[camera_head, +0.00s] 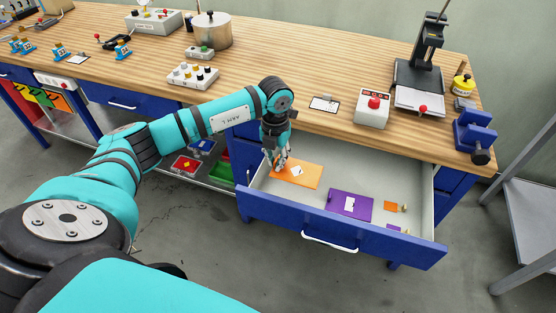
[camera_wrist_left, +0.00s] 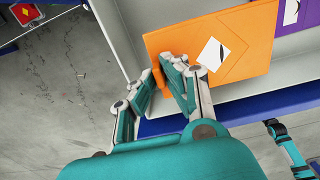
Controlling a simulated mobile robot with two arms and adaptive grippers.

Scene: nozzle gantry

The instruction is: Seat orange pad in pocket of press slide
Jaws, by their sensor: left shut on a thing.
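The orange pad (camera_head: 310,178) with a white label is in the left part of the open drawer (camera_head: 330,232). My left gripper (camera_head: 280,163) reaches down into the drawer at the pad's left end. In the left wrist view the fingers (camera_wrist_left: 161,72) are shut on an orange edge or tab of the orange pad (camera_wrist_left: 240,45); the exact grip is partly hidden by the fingers. The press (camera_head: 428,45) stands on the bench at the right, with a pale plate (camera_head: 418,97) and a red knob at its base, probably the slide. Its pocket is not clearly visible.
A purple pad (camera_head: 350,204) lies beside the orange one; small orange (camera_head: 391,205) and purple pieces lie farther right. The drawer walls surround the gripper. A red-button box (camera_head: 373,108) stands left of the press and a blue vise (camera_head: 474,133) right of it.

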